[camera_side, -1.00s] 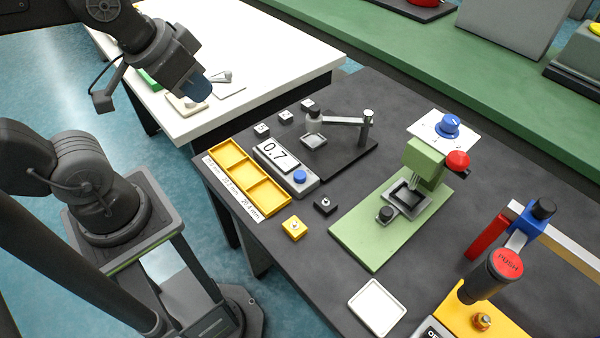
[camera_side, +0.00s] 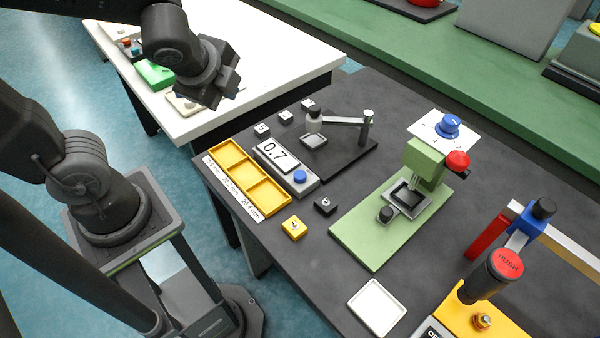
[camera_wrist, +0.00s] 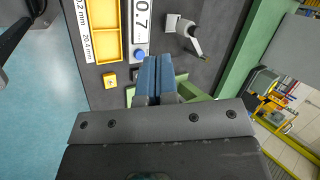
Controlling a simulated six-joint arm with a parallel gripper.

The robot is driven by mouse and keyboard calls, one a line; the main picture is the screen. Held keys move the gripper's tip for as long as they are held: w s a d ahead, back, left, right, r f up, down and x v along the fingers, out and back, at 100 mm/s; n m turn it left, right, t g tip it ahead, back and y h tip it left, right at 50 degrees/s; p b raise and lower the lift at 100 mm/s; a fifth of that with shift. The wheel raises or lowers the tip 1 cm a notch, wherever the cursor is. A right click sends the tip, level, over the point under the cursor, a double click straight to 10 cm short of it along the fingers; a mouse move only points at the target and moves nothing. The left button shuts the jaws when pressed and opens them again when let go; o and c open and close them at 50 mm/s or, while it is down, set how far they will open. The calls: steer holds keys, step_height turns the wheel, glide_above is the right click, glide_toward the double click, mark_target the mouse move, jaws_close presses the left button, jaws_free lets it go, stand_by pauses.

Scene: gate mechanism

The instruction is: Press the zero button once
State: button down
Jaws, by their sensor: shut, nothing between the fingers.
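The blue zero button (camera_side: 300,176) sits at the near end of a grey readout unit (camera_side: 275,156) showing 0.7. In the wrist view the button (camera_wrist: 140,54) shows just left of the fingertips. My gripper (camera_wrist: 156,58) has its two blue fingers shut together with nothing between them. In the side view my gripper (camera_side: 208,96) hangs high over the white table's edge, to the upper left of the readout unit and clear of the button. Its fingers are mostly hidden there.
A yellow tray (camera_side: 231,166) lies left of the readout. A small arm on a dark plate (camera_side: 345,155) stands behind it. A green press stand (camera_side: 375,225) is to the right. Small yellow (camera_side: 293,228) and black (camera_side: 325,206) blocks lie in front.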

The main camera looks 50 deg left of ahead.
steer(key=w+d+f+m+t, duration=0.2)
steer(key=w+f+m, duration=0.25)
steer(key=m, duration=0.85)
steer(key=m+t+h, duration=0.1)
steer(key=m+h, duration=0.1)
steer(key=m, duration=1.5)
glide_above(301, 176)
steer(key=shift+f, duration=2.9)
steer(key=shift+f, duration=4.4)
steer(key=shift+f, duration=0.45)
